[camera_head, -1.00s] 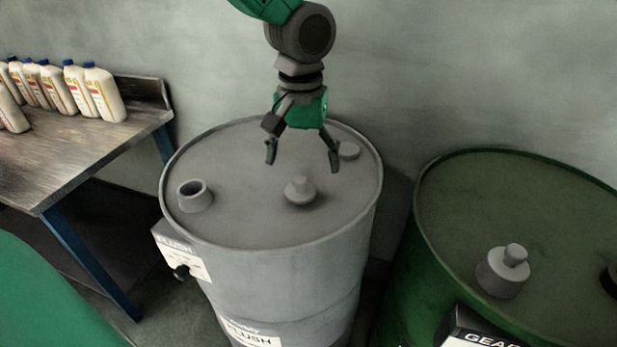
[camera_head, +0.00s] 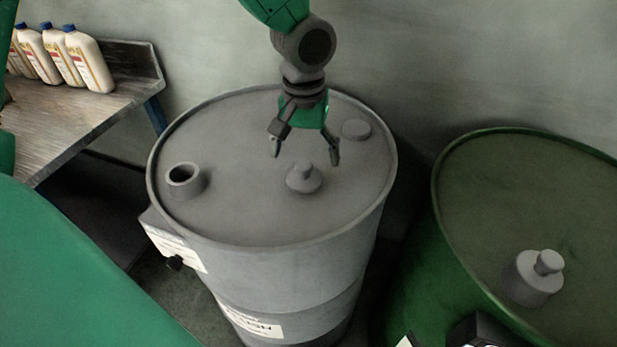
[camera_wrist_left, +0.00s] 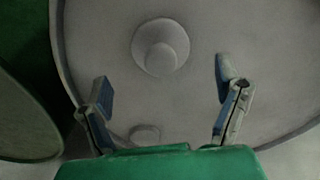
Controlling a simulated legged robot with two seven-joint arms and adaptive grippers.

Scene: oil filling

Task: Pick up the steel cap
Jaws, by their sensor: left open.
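A grey steel cap (camera_head: 304,180) with a round knob sits on top of the grey drum (camera_head: 240,215), near the middle of its lid. The cap also shows in the left wrist view (camera_wrist_left: 160,47), beyond the fingertips and roughly centred between them. My left gripper (camera_head: 306,157) points down over the drum lid, just behind the cap in the head view. Its fingers are spread, empty and apart from the cap; they also show in the left wrist view (camera_wrist_left: 163,82).
The grey drum has an open spout (camera_head: 185,180) at left and a low disc (camera_head: 356,129) at back right. A green drum (camera_head: 530,190) at right carries a similar knobbed cap (camera_head: 534,278). White bottles (camera_head: 88,60) stand on a bench (camera_head: 80,120) at left.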

